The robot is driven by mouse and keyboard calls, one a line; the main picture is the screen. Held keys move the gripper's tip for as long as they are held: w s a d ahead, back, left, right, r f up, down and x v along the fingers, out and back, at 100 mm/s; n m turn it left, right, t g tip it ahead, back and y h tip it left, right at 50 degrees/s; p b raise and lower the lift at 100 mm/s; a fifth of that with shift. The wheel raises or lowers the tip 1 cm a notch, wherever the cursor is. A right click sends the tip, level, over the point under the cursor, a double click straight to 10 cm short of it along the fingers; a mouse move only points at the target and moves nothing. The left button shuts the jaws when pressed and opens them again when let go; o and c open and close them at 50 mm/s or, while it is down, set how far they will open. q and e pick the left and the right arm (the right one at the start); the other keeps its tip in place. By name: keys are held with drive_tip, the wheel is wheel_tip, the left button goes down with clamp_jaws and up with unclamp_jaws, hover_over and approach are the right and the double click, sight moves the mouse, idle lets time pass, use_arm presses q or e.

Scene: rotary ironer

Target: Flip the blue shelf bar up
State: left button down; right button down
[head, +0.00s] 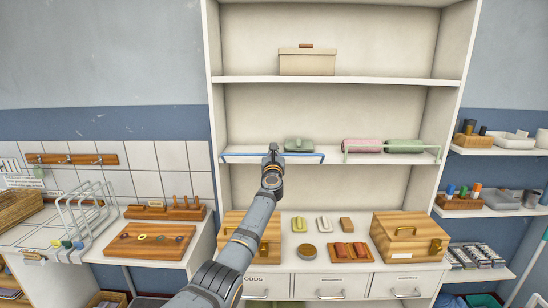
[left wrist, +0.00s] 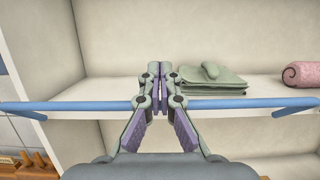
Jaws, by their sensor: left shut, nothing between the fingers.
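The blue shelf bar (head: 308,155) lies low along the front edge of the middle shelf's left half. In the left wrist view the blue bar (left wrist: 250,103) runs across the picture on both sides of my fingers, its middle hidden behind them. My left gripper (head: 273,149) is shut and empty, at the bar near its middle; I cannot tell whether it touches the bar. Its closed fingertips also show in the left wrist view (left wrist: 158,70), pointing toward the shelf. My right gripper is not in view.
Folded green cloth (head: 298,145) lies on the shelf behind the bar. Rolled pink (head: 362,145) and green towels (head: 404,146) lie farther right behind a raised pale green bar (head: 390,148). Wooden boxes stand on the counter below. The shelf left of the green cloth is clear.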

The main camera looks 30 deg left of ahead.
use_arm(q)
drive_tip(key=shift+s, duration=0.1)
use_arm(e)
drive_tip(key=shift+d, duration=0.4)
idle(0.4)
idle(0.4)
